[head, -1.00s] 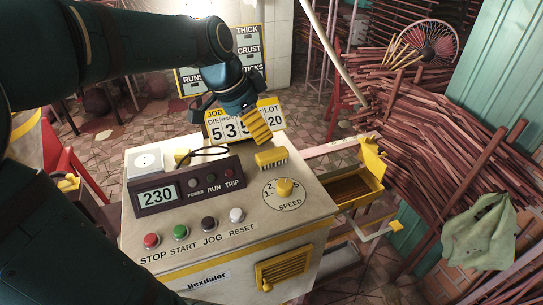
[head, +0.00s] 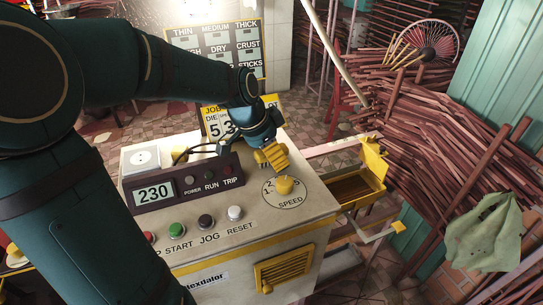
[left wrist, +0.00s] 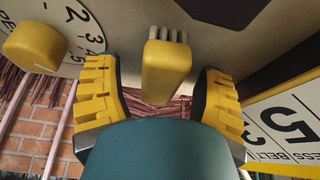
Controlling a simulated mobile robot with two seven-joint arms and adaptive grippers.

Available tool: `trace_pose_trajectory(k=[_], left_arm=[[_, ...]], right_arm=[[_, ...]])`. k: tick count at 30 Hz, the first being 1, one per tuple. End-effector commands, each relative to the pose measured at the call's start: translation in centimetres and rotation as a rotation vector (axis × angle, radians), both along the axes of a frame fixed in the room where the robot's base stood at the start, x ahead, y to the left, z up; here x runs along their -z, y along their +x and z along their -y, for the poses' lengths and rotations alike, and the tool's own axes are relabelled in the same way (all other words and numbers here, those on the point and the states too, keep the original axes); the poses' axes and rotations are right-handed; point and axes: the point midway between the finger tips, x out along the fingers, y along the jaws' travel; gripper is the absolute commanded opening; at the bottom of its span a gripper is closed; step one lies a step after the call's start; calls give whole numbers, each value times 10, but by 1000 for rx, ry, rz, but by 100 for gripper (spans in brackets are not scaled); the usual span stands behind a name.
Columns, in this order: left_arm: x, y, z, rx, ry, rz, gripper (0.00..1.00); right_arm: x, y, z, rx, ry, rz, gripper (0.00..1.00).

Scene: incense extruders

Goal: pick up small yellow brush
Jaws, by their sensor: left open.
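The small yellow brush (left wrist: 167,68) has a yellow block handle and pale bristles. In the left wrist view it sits between the two yellow fingers of my open left gripper (left wrist: 156,92), with gaps on both sides. The bristles point toward the pale top of the control cabinet. In the head view my left gripper (head: 271,158) is low over the cabinet top, just behind the speed knob, and hides most or all of the brush. My right gripper is not in view.
The cabinet (head: 250,235) carries a yellow speed knob (head: 285,185), a 230 display (head: 155,192) and several buttons. A job sign (head: 214,125) stands behind the gripper. A yellow open tray (head: 355,188) is at the right. Stick piles lie beyond.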

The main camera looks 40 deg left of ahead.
Motion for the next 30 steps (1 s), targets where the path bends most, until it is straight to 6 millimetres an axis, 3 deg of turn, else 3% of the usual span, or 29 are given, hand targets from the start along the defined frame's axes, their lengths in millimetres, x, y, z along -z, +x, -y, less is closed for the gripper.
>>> trace_pose_trajectory(k=[4, 5, 9, 10, 11, 23, 26, 30], left_arm=[[-1, 0, 0, 0, 0, 0, 69], [0, 0, 0, 0, 0, 0, 63], [-1, 0, 0, 0, 0, 0, 14], [-1, 0, 0, 0, 0, 0, 4], [-1, 0, 0, 0, 0, 0, 0], [-1, 0, 0, 0, 0, -1, 0], [-8, 0, 0, 1, 1, 1, 0], [-32, 0, 0, 1, 2, 3, 0]], right_arm=[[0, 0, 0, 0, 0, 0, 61], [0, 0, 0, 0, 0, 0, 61], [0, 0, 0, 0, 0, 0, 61], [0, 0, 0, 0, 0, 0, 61], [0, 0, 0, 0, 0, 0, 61], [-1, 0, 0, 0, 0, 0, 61], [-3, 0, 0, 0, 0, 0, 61], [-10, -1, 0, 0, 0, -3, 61]])
